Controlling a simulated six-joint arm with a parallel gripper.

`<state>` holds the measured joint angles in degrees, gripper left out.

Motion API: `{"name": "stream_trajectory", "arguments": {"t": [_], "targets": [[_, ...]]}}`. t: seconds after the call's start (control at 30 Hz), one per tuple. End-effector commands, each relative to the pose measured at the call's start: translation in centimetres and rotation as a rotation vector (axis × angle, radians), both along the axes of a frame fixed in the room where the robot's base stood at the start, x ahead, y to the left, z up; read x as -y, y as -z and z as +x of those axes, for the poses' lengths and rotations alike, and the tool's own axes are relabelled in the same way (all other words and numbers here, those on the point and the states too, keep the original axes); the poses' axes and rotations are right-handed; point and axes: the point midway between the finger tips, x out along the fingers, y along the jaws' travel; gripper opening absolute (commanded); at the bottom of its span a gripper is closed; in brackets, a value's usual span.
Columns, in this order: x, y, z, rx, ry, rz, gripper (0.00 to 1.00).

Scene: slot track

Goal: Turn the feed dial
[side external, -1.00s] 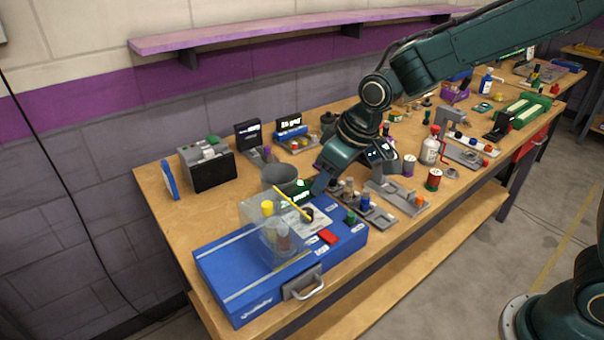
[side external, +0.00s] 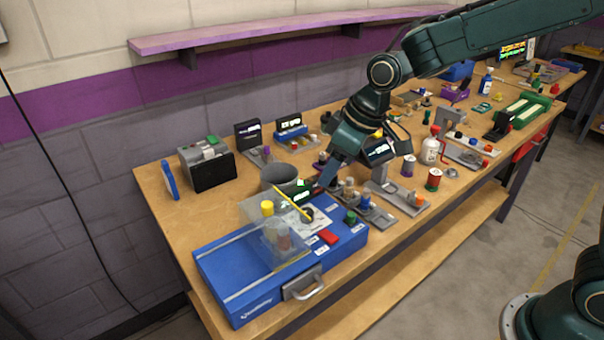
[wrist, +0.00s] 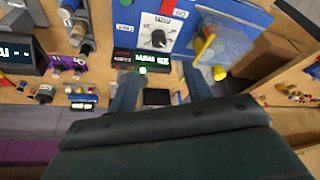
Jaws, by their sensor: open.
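A black dial knob (wrist: 158,39) sits on a pale plate with printed marks on the blue box (wrist: 258,15); its label is too small to read surely. In the side view the knob (side external: 308,213) shows on the box (side external: 232,300), close to a tilted clear cover. My gripper (wrist: 158,72) is open, with its two fingers apart and nothing seen between them. It is clear of the knob. In the side view my gripper (side external: 318,190) is above the bench at the box's back right corner, partly hidden by the wrist.
The clear cover (side external: 268,225) with a yellow edge stands over a yellow knob (side external: 267,207). A red button (side external: 328,237) and green knob (side external: 350,217) are on the box's right part. A grey cup (side external: 278,175) is behind. Small fixtures crowd the bench to the right.

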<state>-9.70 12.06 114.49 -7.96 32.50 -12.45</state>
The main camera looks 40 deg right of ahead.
Motion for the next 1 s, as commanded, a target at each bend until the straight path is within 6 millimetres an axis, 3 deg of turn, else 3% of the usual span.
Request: {"name": "stream_trajectory", "arguments": {"t": [0.4,0.77,1.0], "targets": [[2.0,-0.2,1.1,0.012,-0.357,0.006,0.50],[1.8,0.3,1.2,0.011,-0.373,0.007,0.50],[1.2,2.3,1.7,0.008,-0.373,0.008,0.50]]}}
